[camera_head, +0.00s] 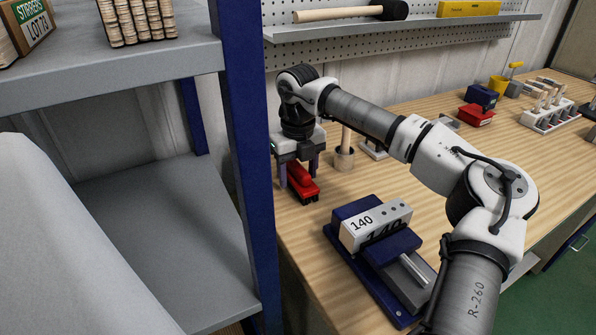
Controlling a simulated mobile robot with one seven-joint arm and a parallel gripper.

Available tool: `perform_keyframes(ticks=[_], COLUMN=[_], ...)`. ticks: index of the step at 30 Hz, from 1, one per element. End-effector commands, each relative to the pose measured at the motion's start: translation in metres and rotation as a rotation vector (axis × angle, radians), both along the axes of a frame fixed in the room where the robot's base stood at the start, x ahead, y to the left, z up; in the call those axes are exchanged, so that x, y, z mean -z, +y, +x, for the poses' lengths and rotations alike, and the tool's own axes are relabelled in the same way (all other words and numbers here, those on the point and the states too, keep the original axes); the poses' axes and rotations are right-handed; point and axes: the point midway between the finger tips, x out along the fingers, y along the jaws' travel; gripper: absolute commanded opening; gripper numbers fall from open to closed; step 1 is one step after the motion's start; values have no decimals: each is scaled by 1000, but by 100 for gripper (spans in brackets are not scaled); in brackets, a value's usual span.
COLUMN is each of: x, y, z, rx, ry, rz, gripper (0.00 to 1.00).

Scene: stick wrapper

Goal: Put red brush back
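The red brush (303,183) with dark bristles is on the wooden workbench, near its left edge beside the blue rack post. My gripper (299,178) points down over it. Its two dark fingers stand wide apart, one on each side of the red handle, and look open. A gap seems to show beside the handle. The brush's back end is partly hidden under the gripper. The view is too small to tell whether either finger touches it.
A blue vise (378,250) holding a grey block marked 140 stands in front. A cup with a wooden handle (344,156) is close to the right of my gripper. A blue-posted grey shelf rack (245,120) borders the left. A red block (476,115) sits farther back.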

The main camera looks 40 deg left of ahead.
Motion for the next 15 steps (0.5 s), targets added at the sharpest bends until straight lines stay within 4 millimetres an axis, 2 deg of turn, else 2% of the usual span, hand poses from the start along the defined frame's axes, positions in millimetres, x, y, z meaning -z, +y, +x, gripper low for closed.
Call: perform_keyframes(ticks=[9,11,15], x=[-8,-16,-44], y=[0,0,1], z=[0,0,1], rx=[0,1,2], ry=[-2,-2,-4], rz=[1,1,2], gripper=[58,58,58])
